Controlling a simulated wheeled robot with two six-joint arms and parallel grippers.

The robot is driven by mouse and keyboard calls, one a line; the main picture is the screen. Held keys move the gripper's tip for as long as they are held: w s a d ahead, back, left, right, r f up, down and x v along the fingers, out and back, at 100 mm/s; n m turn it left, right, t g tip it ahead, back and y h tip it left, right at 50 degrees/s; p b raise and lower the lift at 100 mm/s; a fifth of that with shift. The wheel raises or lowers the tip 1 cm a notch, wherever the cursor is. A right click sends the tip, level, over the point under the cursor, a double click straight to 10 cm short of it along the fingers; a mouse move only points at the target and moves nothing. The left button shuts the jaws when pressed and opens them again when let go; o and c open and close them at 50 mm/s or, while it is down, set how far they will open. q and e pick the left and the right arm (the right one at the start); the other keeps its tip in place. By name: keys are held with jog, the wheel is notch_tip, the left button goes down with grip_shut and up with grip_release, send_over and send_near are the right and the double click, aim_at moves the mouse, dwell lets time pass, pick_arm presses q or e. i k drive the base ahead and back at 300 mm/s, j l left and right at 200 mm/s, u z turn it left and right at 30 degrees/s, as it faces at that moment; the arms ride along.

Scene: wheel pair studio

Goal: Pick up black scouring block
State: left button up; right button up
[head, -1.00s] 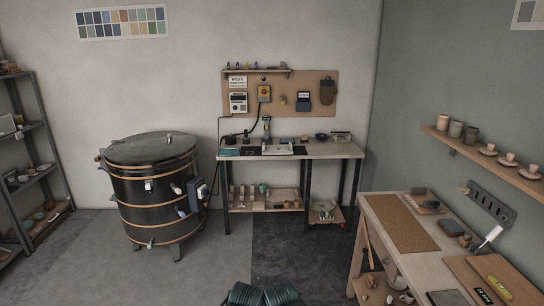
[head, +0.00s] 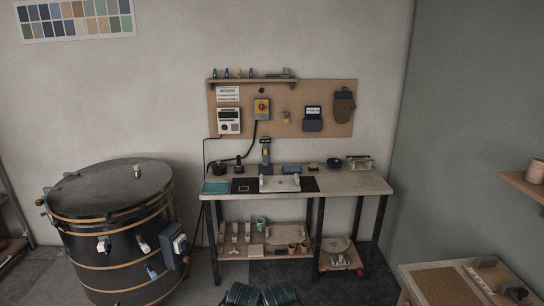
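I cannot single out the black scouring block with certainty. A small dark item (head: 239,164) stands at the back left of the workbench (head: 352,183), too small to identify. A dark block-like item (head: 516,293) lies on the right-hand table at the lower right edge, also unclear.
A large black kiln (head: 110,220) with a grey lid stands left of the workbench. The lower shelf (head: 285,252) holds several small items. The right-hand table (head: 415,280) carries a cork mat (head: 446,287). Dark floor is open before the workbench.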

aim_at(313, 168)
jog(key=i+z, duration=0.1)
jog(key=i, duration=0.85)
jog(key=i+j+z, duration=0.1)
jog(key=i, duration=0.8)
jog(key=i+l, duration=0.15)
jog(key=i, duration=0.25)
jog(key=i+l+z, duration=0.1)
jog(key=i, duration=0.35)
jog(key=i+l, duration=0.2)
jog(key=i, duration=0.2)
jog(key=i+l+u, duration=0.15)
jog(key=i+l, duration=0.2)
jog(key=i+l+u, duration=0.15)
jog(key=i+l, duration=0.2)
jog(key=l, duration=0.3)
